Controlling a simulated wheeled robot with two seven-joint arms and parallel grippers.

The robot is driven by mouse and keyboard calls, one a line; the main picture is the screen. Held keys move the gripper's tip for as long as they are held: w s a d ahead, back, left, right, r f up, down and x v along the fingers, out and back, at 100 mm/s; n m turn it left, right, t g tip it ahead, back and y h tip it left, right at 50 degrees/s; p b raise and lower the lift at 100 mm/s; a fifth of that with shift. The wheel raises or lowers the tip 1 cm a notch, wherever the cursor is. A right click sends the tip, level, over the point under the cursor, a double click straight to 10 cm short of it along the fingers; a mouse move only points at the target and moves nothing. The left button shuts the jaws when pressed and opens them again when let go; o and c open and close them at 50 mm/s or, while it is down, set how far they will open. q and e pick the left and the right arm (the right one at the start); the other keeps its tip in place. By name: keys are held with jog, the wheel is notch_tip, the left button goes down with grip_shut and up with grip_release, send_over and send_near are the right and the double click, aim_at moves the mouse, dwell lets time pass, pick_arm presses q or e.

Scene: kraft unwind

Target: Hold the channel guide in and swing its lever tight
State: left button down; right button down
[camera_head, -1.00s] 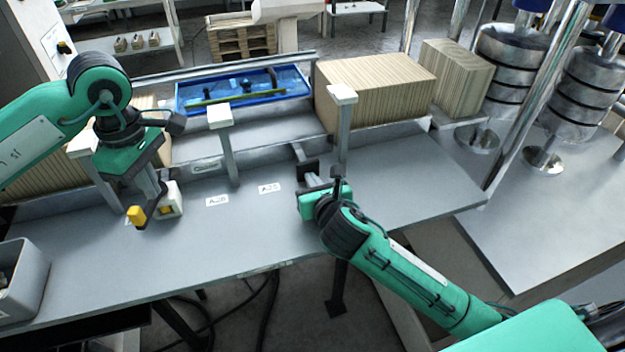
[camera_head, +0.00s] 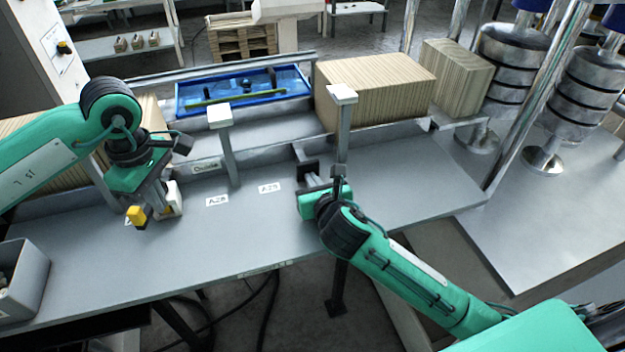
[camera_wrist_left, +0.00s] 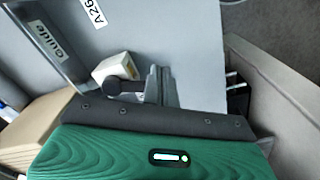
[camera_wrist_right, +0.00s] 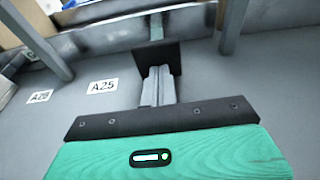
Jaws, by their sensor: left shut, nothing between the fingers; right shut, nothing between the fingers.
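A cream block (camera_head: 174,198) with a dark pivot stands on the left of the bench; it also shows in the left wrist view (camera_wrist_left: 112,66). A yellow knob (camera_head: 138,216), apparently the lever's end, sits beside it. My left gripper (camera_head: 161,206) is shut and empty between block and knob; its fingers (camera_wrist_left: 160,88) hide part of the dark lever arm (camera_wrist_left: 134,87). A dark square plate on a grey bar, apparently the channel guide (camera_head: 308,171), is at mid-bench. My right gripper (camera_head: 318,190) is shut and empty, its tips at the plate (camera_wrist_right: 156,57); contact is unclear.
A rail labelled Guide (camera_head: 206,166) runs behind. White-topped posts (camera_head: 228,150) and (camera_head: 343,130) rise from the bench. A blue tray (camera_head: 245,90) and a brown stack (camera_head: 372,90) stand at the back, a grey bin (camera_head: 22,285) at front left.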

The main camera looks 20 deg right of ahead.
pick_arm(q)
notch_tip(320, 180, down, 3)
jog(key=shift+r, duration=0.2)
dwell(0.4)
jog(key=shift+a, duration=0.15)
jog(key=shift+s+a, duration=0.1)
jog(key=shift+a, duration=0.65)
